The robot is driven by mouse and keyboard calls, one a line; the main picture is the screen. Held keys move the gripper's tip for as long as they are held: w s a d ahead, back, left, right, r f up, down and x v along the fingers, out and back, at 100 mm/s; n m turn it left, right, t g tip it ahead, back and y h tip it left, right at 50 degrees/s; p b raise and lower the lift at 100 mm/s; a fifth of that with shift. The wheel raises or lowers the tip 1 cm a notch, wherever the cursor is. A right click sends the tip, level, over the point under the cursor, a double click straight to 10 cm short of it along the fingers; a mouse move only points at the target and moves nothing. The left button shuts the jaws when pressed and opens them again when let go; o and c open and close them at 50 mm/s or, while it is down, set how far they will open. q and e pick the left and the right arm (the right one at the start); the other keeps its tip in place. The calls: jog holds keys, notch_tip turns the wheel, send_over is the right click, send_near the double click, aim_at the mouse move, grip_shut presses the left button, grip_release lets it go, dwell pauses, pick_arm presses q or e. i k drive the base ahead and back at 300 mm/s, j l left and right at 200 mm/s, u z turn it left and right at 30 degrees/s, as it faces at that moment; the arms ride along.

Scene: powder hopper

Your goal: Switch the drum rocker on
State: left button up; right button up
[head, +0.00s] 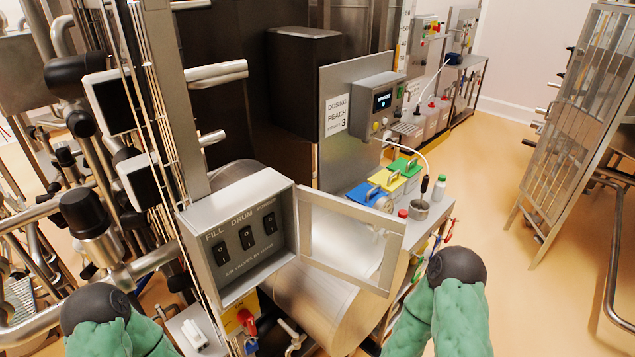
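A grey control box (262,262) stands left of centre, labelled FILL, DRUM and POWDER. The black drum rocker (246,238) is the middle of three. The fill rocker (220,253) is to its left and the powder rocker (270,222) to its right. Small pale marks show on the rockers, but I cannot tell which way each is tipped. The box's framed clear cover (390,262) is swung open to the right, leaving the rockers uncovered. My two green-sleeved arms show at the bottom left and bottom right. No gripper fingers are visible.
A metal drum (318,305) lies behind and below the cover. Pipes and black valve heads (84,212) crowd the left. A bench at right holds blue, yellow and green scoops or lids (387,180) and a metal cup (419,210). Open floor (510,290) lies at right.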

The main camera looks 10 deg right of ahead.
aim_at(247, 239)
jog(key=i+l+u, duration=0.1)
jog(key=l+u, duration=0.25)
jog(key=l, duration=0.3)
jog(key=l+u, duration=0.4)
jog(key=l, duration=0.2)
jog(key=l+u, duration=0.35)
jog(key=l, duration=0.3)
jog(key=l+u, duration=0.3)
jog(key=k+l+u, duration=0.1)
jog(key=l+u, duration=0.15)
jog(key=l, duration=0.25)
jog(key=k+l+u, duration=0.15)
jog(key=l+u, duration=0.15)
jog(key=k+l+u, duration=0.15)
jog(key=l+u, duration=0.15)
jog(key=l, duration=0.15)
jog(key=i, duration=0.15)
